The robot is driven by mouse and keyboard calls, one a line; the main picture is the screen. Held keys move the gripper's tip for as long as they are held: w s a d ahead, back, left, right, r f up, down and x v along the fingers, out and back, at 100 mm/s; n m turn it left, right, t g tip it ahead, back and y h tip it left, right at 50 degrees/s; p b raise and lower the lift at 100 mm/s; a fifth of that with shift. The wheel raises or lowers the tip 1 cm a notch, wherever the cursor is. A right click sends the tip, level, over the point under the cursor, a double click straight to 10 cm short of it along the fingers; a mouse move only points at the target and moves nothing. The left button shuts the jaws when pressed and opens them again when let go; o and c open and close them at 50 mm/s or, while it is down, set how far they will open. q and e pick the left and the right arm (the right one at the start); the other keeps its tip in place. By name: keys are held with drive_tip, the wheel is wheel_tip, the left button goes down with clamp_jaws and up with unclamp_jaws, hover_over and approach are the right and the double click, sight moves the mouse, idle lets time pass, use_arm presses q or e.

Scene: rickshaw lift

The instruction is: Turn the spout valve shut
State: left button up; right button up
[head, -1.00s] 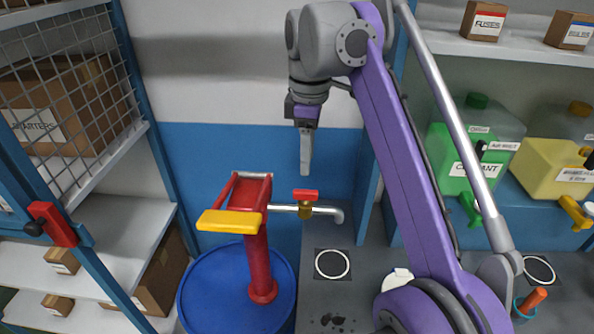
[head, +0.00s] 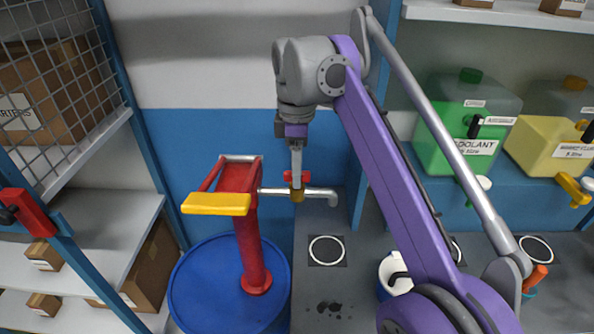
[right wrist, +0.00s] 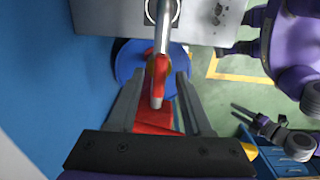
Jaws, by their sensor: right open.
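The red barrel pump (head: 249,235) stands on a blue drum (head: 200,290), with a yellow grip (head: 216,204) and a metal spout pipe (head: 325,194). The spout valve is a red handle (head: 307,177) on a brass body; in the right wrist view the handle (right wrist: 159,76) lies along the pipe. My right gripper (head: 297,184) points down at the valve. In the right wrist view its two fingers (right wrist: 157,105) are apart, one on each side of the handle; I cannot tell whether they touch it. What seems to be my left gripper (right wrist: 240,109) is small, far below.
A grey bench with a ringed black pad (head: 326,251) lies under the spout. A white container (head: 393,272) is partly behind my arm. A green coolant jug (head: 462,128) and a yellow jug (head: 549,145) stand at the right. A shelf with boxes (head: 55,95) is at the left.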

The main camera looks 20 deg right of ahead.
drive_tip(key=shift+c, duration=0.2)
clamp_jaws()
use_arm(q)
drive_tip(key=shift+r, duration=0.15)
use_arm(e)
drive_tip(key=m+p, duration=0.2)
drive_tip(key=m, duration=0.1)
drive_tip(key=shift+r, duration=0.1)
drive_tip(key=m+p, duration=0.2)
drive_tip(key=m, duration=0.4)
drive_tip(key=m+p, duration=0.1)
drive_tip(key=m, duration=0.3)
use_arm(q)
drive_tip(key=w+r, duration=0.3)
drive_tip(key=r, duration=0.4)
drive_tip(key=shift+r+t+p, duration=0.4)
use_arm(e)
drive_tip(key=m, duration=0.4)
drive_tip(key=shift+m, duration=0.3)
use_arm(q)
drive_tip(key=shift+w, duration=0.1)
use_arm(e)
drive_tip(key=shift+m, duration=0.3)
